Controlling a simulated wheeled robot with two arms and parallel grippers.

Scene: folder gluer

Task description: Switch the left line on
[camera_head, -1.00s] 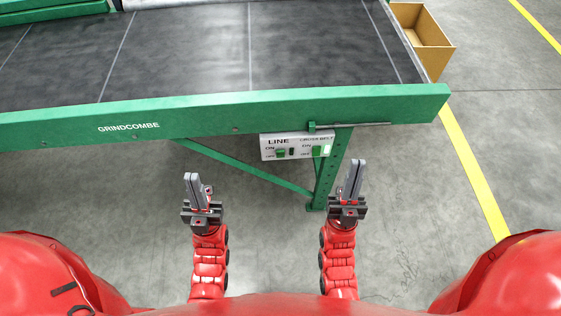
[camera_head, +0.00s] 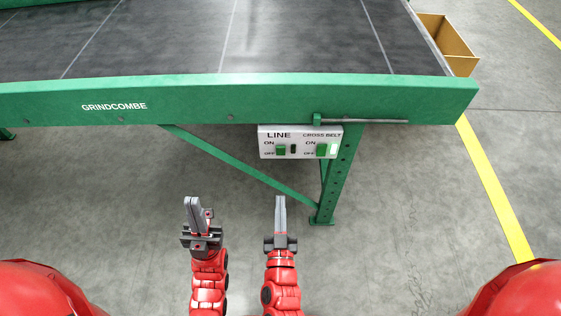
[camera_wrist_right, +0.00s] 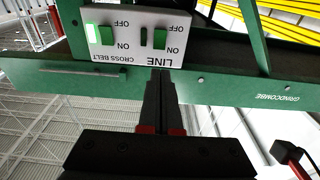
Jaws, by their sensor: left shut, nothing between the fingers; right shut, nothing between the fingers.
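A pale switch box (camera_head: 300,155) hangs under the green conveyor rail. Its LINE side has a green switch (camera_head: 281,150) with a dark indicator beside it. Its CROSS BELT side has a green switch (camera_head: 321,150) and a brightly lit indicator (camera_head: 334,149). The right wrist view shows the box upside down, with the LINE switch (camera_wrist_right: 159,38) ahead of my fingertips. My right gripper (camera_head: 281,200) is shut and empty, below the LINE switch in the head picture and apart from it. My left gripper (camera_head: 193,202) is shut and empty, further left over the floor.
The green rail (camera_head: 190,102) marked GRINDCOMBE runs above the box, with the dark conveyor belt (camera_head: 300,35) behind it. A green leg (camera_head: 337,180) and a diagonal brace stand beside and below the box. A cardboard box (camera_head: 448,45) is at the back right. The floor at right is clear.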

